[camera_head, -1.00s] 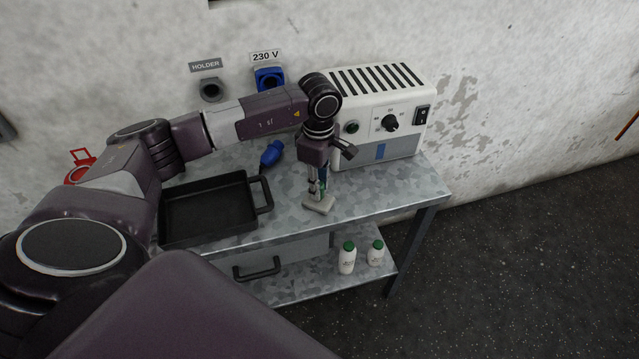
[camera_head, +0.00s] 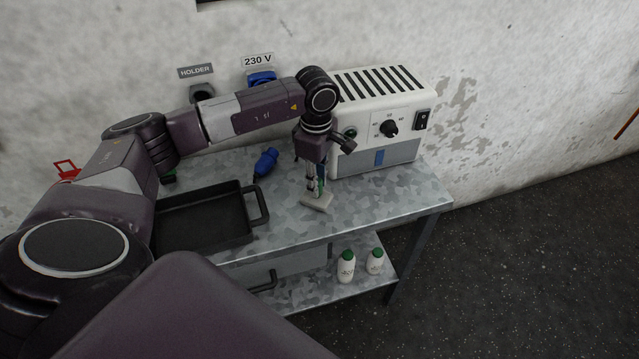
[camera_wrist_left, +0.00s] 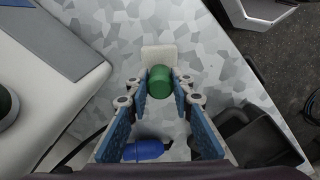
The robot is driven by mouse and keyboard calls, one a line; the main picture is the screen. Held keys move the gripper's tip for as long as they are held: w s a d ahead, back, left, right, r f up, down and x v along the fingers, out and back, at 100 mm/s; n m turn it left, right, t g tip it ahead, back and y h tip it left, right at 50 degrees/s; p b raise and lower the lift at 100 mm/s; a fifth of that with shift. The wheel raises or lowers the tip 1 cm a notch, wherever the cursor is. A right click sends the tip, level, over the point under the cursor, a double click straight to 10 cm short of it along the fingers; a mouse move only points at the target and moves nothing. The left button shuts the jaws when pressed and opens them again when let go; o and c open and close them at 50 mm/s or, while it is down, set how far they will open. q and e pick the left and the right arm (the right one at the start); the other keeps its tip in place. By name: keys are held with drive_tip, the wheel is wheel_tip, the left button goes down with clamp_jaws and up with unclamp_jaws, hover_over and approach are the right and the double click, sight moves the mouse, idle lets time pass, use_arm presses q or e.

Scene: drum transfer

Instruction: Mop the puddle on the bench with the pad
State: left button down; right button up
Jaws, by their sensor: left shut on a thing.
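The pad (camera_head: 317,203) is a pale beige block with a green grip. It sits at or just above the bench top (camera_head: 390,205), right of the black tray; I cannot tell whether it touches. My left gripper (camera_head: 317,184) points down and is shut on the pad's green grip. In the left wrist view the pad (camera_wrist_left: 158,54) shows beyond the green grip (camera_wrist_left: 160,80), between the fingers (camera_wrist_left: 161,90). I cannot make out the puddle against the mottled grey metal. My right gripper is not in view.
A black tray (camera_head: 160,231) lies left of the pad. A blue plug (camera_head: 266,161) lies behind. A white power unit (camera_head: 385,125) stands close behind my gripper. Two white bottles with green caps (camera_head: 346,268) (camera_head: 375,262) stand on the lower shelf. The bench's right end is clear.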

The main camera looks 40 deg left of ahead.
use_arm(q)
drive_tip(key=r, duration=0.1)
drive_tip(key=p, duration=0.1)
drive_tip(key=r, duration=0.1)
drive_tip(key=shift+w+a+r+p, duration=0.3)
drive_tip(key=shift+w+a+r, duration=0.05)
drive_tip(key=shift+w+a, duration=0.05)
drive_tip(key=r, duration=0.1)
drive_tip(key=r+p, duration=0.1)
drive_tip(key=r, duration=0.1)
drive_tip(key=d+r+p, duration=0.1)
drive_tip(key=shift+s+r, duration=0.35)
drive_tip(key=shift+s, duration=0.05)
drive_tip(key=shift+w+a+r+p, duration=0.15)
drive_tip(key=shift+r+p, duration=0.1)
drive_tip(key=shift+p, duration=0.15)
drive_tip(key=shift+a+r, duration=0.1)
drive_tip(key=shift+r, duration=0.2)
drive_tip(key=shift+r+p, duration=0.65)
drive_tip(key=shift+r, duration=0.2)
drive_tip(key=s+d, duration=0.1)
drive_tip(key=s, duration=0.7)
drive_tip(key=shift+d, duration=0.4)
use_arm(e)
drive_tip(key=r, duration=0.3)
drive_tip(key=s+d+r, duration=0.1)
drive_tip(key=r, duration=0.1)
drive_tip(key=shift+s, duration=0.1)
